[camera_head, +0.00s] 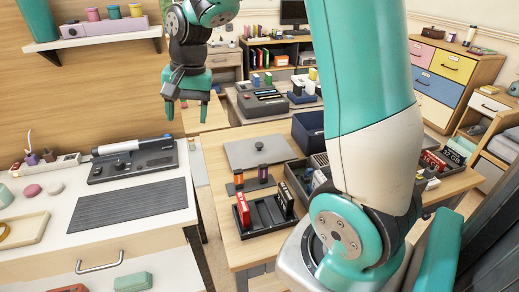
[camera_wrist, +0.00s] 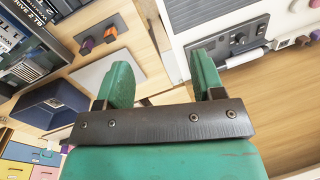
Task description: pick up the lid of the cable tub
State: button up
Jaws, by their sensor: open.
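The lid (camera_head: 240,155) is a flat grey plate with a small dark knob, lying on the wooden table in the head view. In the wrist view the lid (camera_wrist: 88,76) is partly behind one finger, and its knob is hidden. An open dark blue tub (camera_head: 305,128), likely the cable tub, stands just right of the lid; it also shows in the wrist view (camera_wrist: 45,108). My gripper (camera_head: 188,110) is open, fingers pointing down, up and to the left of the lid and apart from it. In the wrist view nothing is between its fingertips (camera_wrist: 163,62).
A dark rack (camera_head: 266,216) with upright boxes and a tray of boxes sit on the same table. A white desk with a dark control panel (camera_head: 133,163) stands left, separated by a gap. A wall shelf (camera_head: 107,38) is above it. My arm covers part of the right side.

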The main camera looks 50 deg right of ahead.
jog(key=w+d+f+m, duration=0.2)
jog(key=w+d+m, duration=0.15)
jog(key=d, duration=0.45)
jog(key=w+d+f+m, duration=0.25)
jog(key=d+m, duration=0.25)
jog(key=d, duration=0.3)
jog(key=m+g+h+p, duration=0.1)
jog(key=m+h, duration=0.1)
jog(key=m, duration=0.6)
send_over(259, 144)
notch_tip(259, 144, down, 7)
jog(key=f, duration=0.3)
jog(key=f+p, duration=0.1)
jog(key=f, duration=0.6)
jog(key=shift+a+p, duration=0.25)
jog(key=shift+p, duration=0.1)
jog(key=shift+d+f+p, duration=0.15)
jog(key=shift+f+p, duration=0.25)
jog(key=shift+f, duration=1.15)
jog(key=shift+d+f+p, duration=0.15)
jog(key=shift+f+p, duration=0.2)
jog(key=shift+f, duration=1.15)
jog(key=c, duration=1)
